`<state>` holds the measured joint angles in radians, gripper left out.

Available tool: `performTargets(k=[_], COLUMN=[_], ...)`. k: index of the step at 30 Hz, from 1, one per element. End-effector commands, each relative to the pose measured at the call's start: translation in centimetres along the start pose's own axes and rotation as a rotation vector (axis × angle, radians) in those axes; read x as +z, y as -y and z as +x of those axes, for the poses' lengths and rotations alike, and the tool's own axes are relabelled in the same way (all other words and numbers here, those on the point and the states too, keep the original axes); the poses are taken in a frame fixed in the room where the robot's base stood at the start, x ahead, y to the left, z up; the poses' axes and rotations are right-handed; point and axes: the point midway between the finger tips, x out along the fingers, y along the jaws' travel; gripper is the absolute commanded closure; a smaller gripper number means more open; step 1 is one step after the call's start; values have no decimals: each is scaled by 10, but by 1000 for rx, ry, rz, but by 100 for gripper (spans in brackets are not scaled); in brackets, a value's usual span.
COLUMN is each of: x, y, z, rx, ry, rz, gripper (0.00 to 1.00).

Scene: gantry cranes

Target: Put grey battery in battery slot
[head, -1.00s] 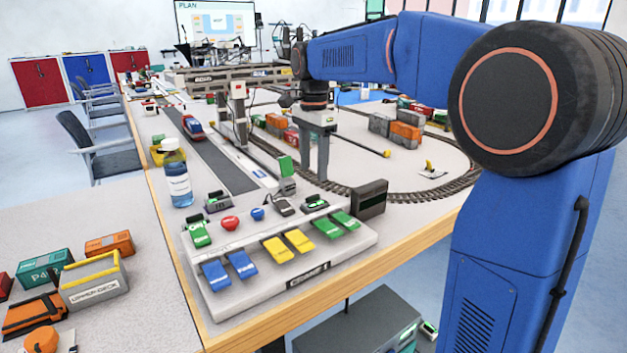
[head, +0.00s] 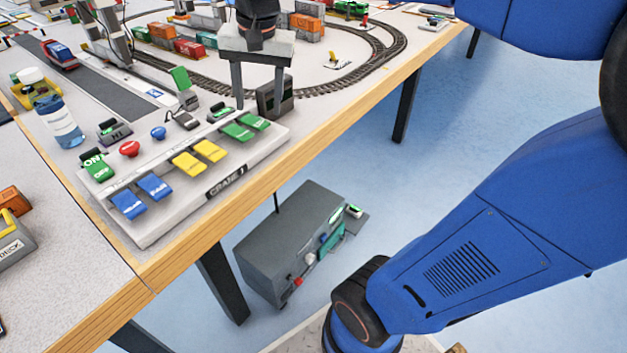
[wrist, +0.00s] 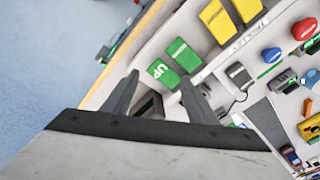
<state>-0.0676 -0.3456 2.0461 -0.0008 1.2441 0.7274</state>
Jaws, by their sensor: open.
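My gripper (head: 257,98) is open and empty, pointing down beside the right end of the crane control panel (head: 150,228). In the wrist view my gripper (wrist: 160,88) has its fingers wide apart, with a dark grey box (wrist: 150,106) partly visible between them. That box (head: 275,97) stands on the table at the panel's right end, partly behind a finger in the head view. Small grey holders with green displays stand behind the levers, one at the left (head: 114,131) and one at the right (head: 221,114). I cannot tell surely which part is the grey battery or its slot.
A grey unit (head: 290,245) with coloured plugs stands on the floor below the table edge. A blue-labelled bottle (head: 62,124) stands left of the panel. Railway track (head: 352,75) curves behind. Yellow (head: 188,163) and green levers (head: 238,131) lie close to my fingers.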

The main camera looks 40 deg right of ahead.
Motion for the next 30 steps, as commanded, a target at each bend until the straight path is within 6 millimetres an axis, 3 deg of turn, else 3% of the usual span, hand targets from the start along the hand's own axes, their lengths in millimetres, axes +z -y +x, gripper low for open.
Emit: performTargets(k=[3,15,21,30], x=[27,108,128,132], y=[-30,-113,-133,-136], z=[10,67,88,92], rx=[-23,-61,-60,-59], ry=[-34,-167,-206,-214], rz=[-119,-525,-640,-665], gripper=[47,47,47,47])
